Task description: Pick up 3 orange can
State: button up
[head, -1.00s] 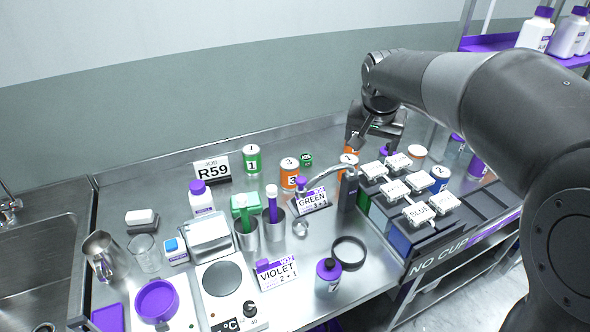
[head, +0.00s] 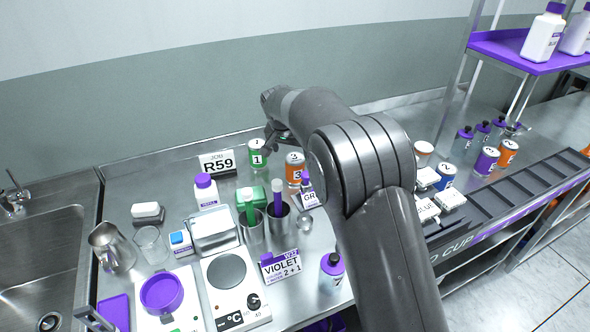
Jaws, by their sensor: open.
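An orange can (head: 295,170) with a 3 on its lid and side stands upright at the back of the steel counter. A green can (head: 257,154) marked 1 stands to its left. My gripper (head: 273,146) is at the far end of my arm, above and behind the counter items, near the gap between these two cans. It is small and partly hidden by my arm; it is open, and I see nothing held. Another orange can (head: 507,153) stands far right beside a purple can (head: 486,162); its number is too small to read surely.
My arm covers the middle counter. A JOB R59 sign (head: 217,164) stands left of the green can. A white bottle (head: 205,192) and cylinders with green and purple sticks (head: 279,222) stand in front. Dark bottles (head: 463,140) and a black rack (head: 500,200) are at right.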

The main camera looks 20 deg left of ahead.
aim_at(295, 158)
jog(key=x, duration=0.2)
jog(key=shift+w+f, duration=0.1)
jog(key=shift+f, duration=0.2)
jog(key=x, duration=0.3)
jog(key=d+x, duration=0.1)
jog(key=shift+f, duration=0.5)
jog(key=shift+a+f, duration=0.1)
jog(key=shift+f, duration=0.2)
jog(key=shift+c, duration=0.6)
jog(key=shift+r, duration=0.1)
jog(key=c, duration=1.2)
